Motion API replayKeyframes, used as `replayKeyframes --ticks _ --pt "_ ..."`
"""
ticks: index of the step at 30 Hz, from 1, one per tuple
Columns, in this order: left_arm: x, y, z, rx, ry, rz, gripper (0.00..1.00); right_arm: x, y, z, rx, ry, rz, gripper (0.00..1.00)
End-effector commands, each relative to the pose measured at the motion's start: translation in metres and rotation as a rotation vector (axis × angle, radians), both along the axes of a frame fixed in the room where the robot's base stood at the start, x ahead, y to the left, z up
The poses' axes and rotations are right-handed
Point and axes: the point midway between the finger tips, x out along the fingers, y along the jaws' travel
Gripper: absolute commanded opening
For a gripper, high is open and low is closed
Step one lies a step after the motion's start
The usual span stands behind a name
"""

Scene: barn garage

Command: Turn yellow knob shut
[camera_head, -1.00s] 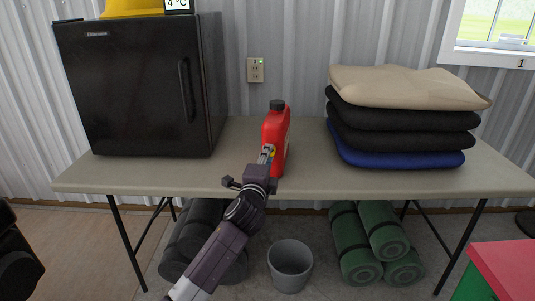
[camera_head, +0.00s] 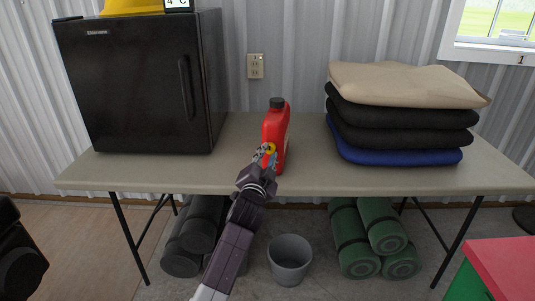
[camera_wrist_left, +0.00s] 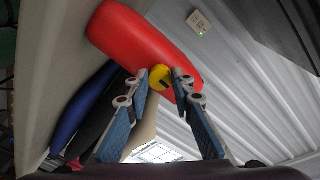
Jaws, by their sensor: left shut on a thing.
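A red jug (camera_head: 276,128) with a dark cap stands upright on the table, between the fridge and the stacked cushions. A small yellow knob (camera_head: 271,149) is on its front side. My left gripper (camera_head: 265,157) reaches up to it from the front. In the left wrist view the yellow knob (camera_wrist_left: 160,77) shows a dark slot and sits between the two fingertips of my left gripper (camera_wrist_left: 161,82), which are shut on it. The red jug (camera_wrist_left: 140,38) lies behind the knob. My right gripper is not in view.
A beige folding table (camera_head: 230,178) carries a black mini fridge (camera_head: 135,90) at left and stacked cushions (camera_head: 400,115) at right. A grey bin (camera_head: 289,262) and rolled green mats (camera_head: 370,240) are below. Table space beside the jug is clear.

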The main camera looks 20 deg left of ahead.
Motion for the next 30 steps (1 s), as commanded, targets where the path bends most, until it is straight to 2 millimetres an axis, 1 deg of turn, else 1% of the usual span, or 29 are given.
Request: replayKeyframes --ticks 6,19,20,21,24,30 --pt "-0.0001 -0.0002 -0.0017 -0.042 -0.002 0.0 0.0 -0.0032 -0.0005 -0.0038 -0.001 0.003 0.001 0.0" --pt "0.0 -0.0008 -0.002 -0.048 -0.002 -0.001 0.0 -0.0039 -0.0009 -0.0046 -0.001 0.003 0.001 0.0" --pt "0.0 -0.0008 -0.002 -0.048 -0.002 -0.001 0.25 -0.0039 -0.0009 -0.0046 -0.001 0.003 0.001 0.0" --pt "0.0 -0.0007 -0.0021 -0.048 -0.002 -0.001 0.3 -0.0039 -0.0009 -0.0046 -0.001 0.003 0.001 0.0" --pt "0.0 -0.0006 -0.0015 -0.047 -0.003 -0.001 0.4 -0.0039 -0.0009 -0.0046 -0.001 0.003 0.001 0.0" --pt "0.0 -0.0003 -0.0006 -0.046 -0.004 -0.001 0.4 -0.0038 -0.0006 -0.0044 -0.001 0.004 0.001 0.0"
